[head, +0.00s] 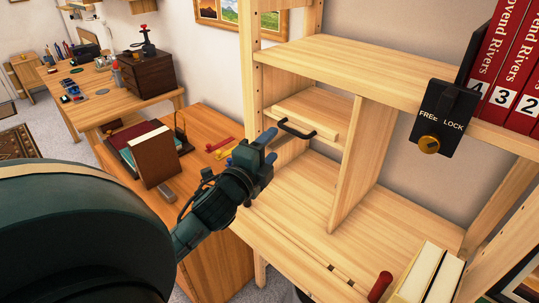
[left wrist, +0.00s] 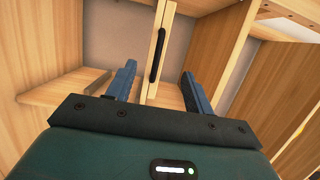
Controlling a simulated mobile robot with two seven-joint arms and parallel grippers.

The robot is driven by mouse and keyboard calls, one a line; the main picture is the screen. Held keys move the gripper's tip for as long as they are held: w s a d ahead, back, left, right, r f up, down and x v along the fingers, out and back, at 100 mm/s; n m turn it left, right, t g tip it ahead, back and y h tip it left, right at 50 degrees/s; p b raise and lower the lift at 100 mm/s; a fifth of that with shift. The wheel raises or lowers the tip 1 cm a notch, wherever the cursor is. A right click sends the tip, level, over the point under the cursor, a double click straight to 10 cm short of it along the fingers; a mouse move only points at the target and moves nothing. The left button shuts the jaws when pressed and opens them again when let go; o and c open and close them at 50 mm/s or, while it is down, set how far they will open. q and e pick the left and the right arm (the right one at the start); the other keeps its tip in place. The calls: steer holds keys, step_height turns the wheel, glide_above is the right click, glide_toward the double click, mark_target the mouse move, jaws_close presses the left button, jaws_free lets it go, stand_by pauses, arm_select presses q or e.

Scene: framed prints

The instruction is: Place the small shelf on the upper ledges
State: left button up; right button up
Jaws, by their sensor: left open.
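The small shelf (head: 308,113) is a pale wooden board with a black bar handle (head: 297,130) on its front edge. It sits in the left bay of the wooden shelf unit, between the left side post and the upright divider (head: 357,165). The ledges under it are mostly hidden, so I cannot tell which ones bear it. My left gripper (head: 267,148) is open and empty, just in front of the bay and slightly left of the handle. In the left wrist view the handle (left wrist: 158,55) shows between the two blue fingers (left wrist: 160,82), apart from both. My right gripper is out of view.
Red binders (head: 505,75) and a black box with a FREE/LOCK knob (head: 429,145) are on the upper right shelf. A red-handled tool (head: 380,286) and pale books (head: 428,275) are at the lower right. A desk with a brown book (head: 155,157) stands left.

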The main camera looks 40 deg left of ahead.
arm_select(q)
steer(key=s+d+f+n+g+h, duration=0.3)
steer(key=s+d+f+n, duration=0.3)
steer(key=d+f, duration=0.4)
steer(key=s+d+f+n+g+h, duration=0.3)
steer(key=s+d+f+n, duration=0.4)
steer(key=f, duration=1)
steer(key=s+d+g, duration=0.1)
steer(key=s+d, duration=0.1)
steer(key=d, duration=0.1)
steer(key=shift+h, duration=0.3)
